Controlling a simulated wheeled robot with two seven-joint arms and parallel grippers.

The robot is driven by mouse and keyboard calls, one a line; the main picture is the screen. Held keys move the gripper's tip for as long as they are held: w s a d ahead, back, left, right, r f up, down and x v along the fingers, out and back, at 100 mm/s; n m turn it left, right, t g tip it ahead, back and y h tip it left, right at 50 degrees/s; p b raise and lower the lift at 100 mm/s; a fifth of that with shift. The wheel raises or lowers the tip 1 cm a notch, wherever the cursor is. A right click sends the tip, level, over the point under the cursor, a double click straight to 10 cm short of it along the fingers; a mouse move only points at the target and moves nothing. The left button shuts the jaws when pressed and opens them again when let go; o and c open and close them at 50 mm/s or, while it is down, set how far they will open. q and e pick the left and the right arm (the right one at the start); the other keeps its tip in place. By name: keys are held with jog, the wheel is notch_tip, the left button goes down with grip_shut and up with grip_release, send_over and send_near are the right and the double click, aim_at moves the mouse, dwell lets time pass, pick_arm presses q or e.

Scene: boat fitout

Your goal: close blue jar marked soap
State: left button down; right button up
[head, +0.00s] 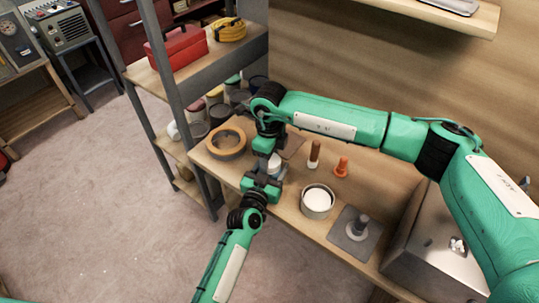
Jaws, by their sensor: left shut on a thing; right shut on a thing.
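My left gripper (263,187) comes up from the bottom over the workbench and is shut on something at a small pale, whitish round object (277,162). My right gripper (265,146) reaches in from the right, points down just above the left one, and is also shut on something. The pale object shows only in part behind the grippers. It may be the jar or its lid. I see no blue surface and no soap marking there. Whether a lid sits on the jar is hidden.
The wooden bench (290,213) holds an orange-brown ring (226,143), a brown-and-white item (314,154), an orange cone-shaped piece (341,167), a round tin with white contents (317,202) and a grey plate with a post (355,230). A metal box (432,240) stands right. Shelving (190,68) is behind left.

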jog(key=m, duration=0.4)
jog(key=shift+m, duration=0.4)
jog(key=m, duration=0.4)
jog(key=shift+m, duration=0.4)
jog(key=m, duration=0.4)
jog(key=shift+d+m, duration=0.1)
jog(key=shift+m, duration=0.3)
jog(key=m, duration=0.4)
jog(key=o, duration=1)
jog(key=shift+c, duration=0.2)
jog(key=shift+r, duration=0.1)
